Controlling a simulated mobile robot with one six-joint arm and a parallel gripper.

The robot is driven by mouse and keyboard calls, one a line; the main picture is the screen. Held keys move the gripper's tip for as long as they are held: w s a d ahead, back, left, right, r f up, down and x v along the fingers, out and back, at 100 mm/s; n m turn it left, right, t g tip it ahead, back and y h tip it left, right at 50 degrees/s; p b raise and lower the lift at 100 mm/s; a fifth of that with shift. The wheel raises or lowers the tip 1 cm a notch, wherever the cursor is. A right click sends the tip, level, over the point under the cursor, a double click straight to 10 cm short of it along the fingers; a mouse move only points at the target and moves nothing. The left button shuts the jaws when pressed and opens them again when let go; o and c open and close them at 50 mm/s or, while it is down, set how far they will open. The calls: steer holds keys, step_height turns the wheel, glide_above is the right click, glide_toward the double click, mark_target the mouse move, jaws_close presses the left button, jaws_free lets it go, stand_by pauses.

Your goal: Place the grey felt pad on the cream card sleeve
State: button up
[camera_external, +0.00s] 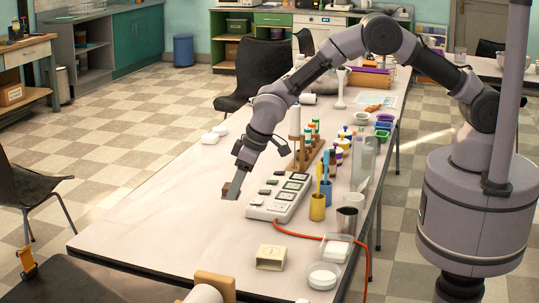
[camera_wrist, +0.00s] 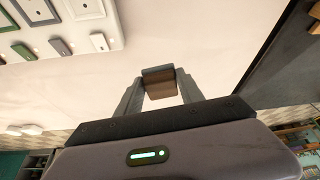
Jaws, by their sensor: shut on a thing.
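My gripper (camera_external: 236,186) is shut on a small block with a dark grey side and a brown side, seemingly the grey felt pad (camera_external: 227,187). It is held above the table, left of the white multi-socket panel. In the wrist view the pad (camera_wrist: 160,84) sits between the two fingertips (camera_wrist: 160,90). The cream card sleeve (camera_external: 271,257) lies on the table nearer the external camera, to the right of and apart from the gripper. Its end facing left looks open. The sleeve does not show in the wrist view.
The white panel (camera_external: 280,197) with several dark-framed pieces is beside my gripper. An orange cable (camera_external: 318,238) runs from it. The table's left part (camera_external: 160,220) is clear.

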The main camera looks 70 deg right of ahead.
steer(key=s+a+f+n+g+y+b, duration=0.1)
steer(key=s+a+n+g+y+b, duration=0.1)
steer(key=s+n, duration=0.9)
steer(key=s+a+n+g+y+b, duration=0.2)
steer(key=s+n, duration=0.3)
steer(key=s, duration=1.1)
steer(key=b, duration=0.1)
glide_above(271, 252)
steer(key=d, duration=0.2)
steer(key=shift+s+f, duration=0.25)
steer(key=shift+f, duration=0.55)
steer(key=shift+w+a+f+b, duration=0.2)
steer(key=shift+b, duration=0.15)
steer(key=shift+f+b, duration=1.05)
steer(key=shift+f, duration=0.6)
steer(key=o, duration=1.4)
